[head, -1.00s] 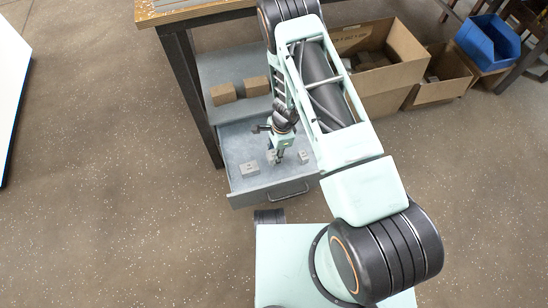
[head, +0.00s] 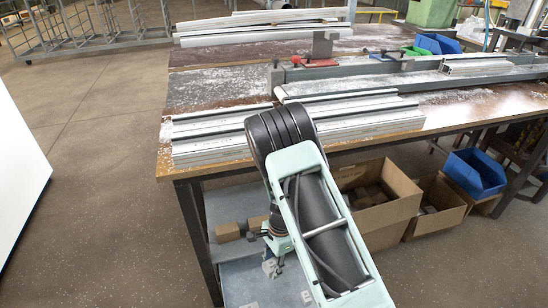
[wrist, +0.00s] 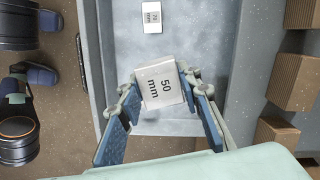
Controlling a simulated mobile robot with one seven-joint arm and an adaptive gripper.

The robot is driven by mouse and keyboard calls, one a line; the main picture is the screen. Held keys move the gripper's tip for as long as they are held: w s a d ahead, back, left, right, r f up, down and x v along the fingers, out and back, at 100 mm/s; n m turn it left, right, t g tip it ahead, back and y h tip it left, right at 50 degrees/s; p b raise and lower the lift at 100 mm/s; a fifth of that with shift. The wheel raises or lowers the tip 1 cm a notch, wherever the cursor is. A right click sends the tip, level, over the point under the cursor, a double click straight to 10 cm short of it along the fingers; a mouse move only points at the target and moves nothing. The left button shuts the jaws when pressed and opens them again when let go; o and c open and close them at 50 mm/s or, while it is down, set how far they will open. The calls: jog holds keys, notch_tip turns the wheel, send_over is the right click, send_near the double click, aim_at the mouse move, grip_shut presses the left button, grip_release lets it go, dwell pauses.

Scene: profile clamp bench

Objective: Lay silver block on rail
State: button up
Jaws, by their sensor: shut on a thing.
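My gripper (wrist: 160,82) is shut on a silver block (wrist: 163,90) marked "50 mm", its fingers on either side of it. In the head view my gripper (head: 272,254) and the held block (head: 270,268) are above the open drawer (head: 240,274), below bench height. Several long silver rails lie on the bench: a stack at the front left (head: 215,148), and a long grey rail (head: 400,80) with clamps behind it. I cannot tell which one the task means. Another small marked block (wrist: 152,17) lies in the drawer.
The bench's front edge (head: 350,146) overhangs the drawer. Brown blocks (head: 228,232) sit on a shelf behind it. A cardboard box (head: 385,212) and a blue bin (head: 474,174) stand to the right. Red (head: 315,63) and green (head: 414,51) pieces are on the bench.

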aim_at(275, 258)
jog(key=w+r+n, duration=0.1)
jog(key=r, duration=0.1)
jog(key=r+n, duration=0.1)
jog(key=r, duration=0.2)
jog(key=w+d+r+n+b, duration=0.1)
jog(key=r, duration=0.2)
jog(key=shift+w+r+n+h, duration=0.1)
jog(key=shift+w+n+h, duration=0.2)
jog(key=s+d+r+n, duration=0.1)
jog(key=d+r+n, duration=0.25)
jog(key=r, duration=0.45)
jog(key=s+d+r+n+h, duration=0.1)
jog(key=d+r+n, duration=0.1)
jog(key=d+r, duration=0.4)
jog(key=s+d+r+n, duration=0.1)
jog(key=d+r+n, duration=0.25)
jog(key=r, duration=0.55)
notch_tip(275, 258, up, 21)
jog(key=s+m+p, duration=0.1)
jog(key=p, duration=2.9)
jog(key=shift+s+f+g, duration=0.2)
jog(key=shift+s+g, duration=0.2)
jog(key=shift+d+f, duration=0.1)
